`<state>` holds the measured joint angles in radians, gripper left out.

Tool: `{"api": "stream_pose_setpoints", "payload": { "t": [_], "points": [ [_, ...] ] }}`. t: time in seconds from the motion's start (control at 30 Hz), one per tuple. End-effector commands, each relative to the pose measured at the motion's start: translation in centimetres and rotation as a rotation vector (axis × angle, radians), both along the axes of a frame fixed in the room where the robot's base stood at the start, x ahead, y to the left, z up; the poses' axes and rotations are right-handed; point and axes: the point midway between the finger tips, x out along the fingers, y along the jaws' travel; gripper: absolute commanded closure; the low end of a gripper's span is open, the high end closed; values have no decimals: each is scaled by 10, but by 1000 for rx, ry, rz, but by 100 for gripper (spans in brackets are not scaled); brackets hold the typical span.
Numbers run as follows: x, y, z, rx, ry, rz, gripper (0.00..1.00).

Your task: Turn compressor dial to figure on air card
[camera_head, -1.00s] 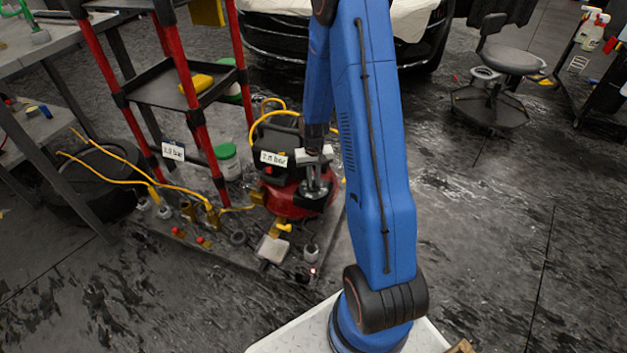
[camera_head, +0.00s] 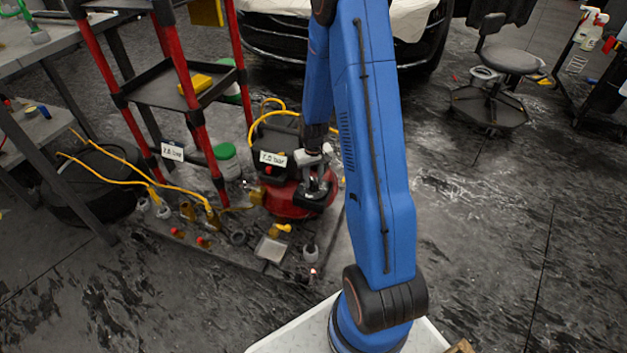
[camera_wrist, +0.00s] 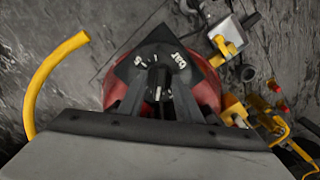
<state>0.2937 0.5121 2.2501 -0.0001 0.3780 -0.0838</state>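The red compressor (camera_head: 287,205) with its black upper housing stands on the floor in the middle of the head view, partly hidden by my arm. In the wrist view its dial (camera_wrist: 157,78) is a black knob with a pale mark, on a dark plate with white figures and "bar". My gripper (camera_wrist: 158,88) is over the dial, its two fingers on either side of the knob with gaps seeming to show. A white card on the compressor (camera_head: 272,158) seems to read 7.0 bar. Another card on the shelf post (camera_head: 172,152) is too blurred to read surely.
A red-and-black shelf cart (camera_head: 200,135) stands left of the compressor. Fittings and a small white-grey box (camera_head: 272,248) lie in front. A stool (camera_head: 490,85) stands back right, and the floor on the right is mostly free.

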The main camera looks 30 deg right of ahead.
Motion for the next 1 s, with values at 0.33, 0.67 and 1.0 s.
{"api": "stream_pose_setpoints", "payload": {
  "t": [0.33,0.67,1.0],
  "points": [
    [0,0,4,0,1,0,70],
    [1,0,49,-1,-4,0,70],
    [1,0,113,-1,-4,0,70]
  ]
}}
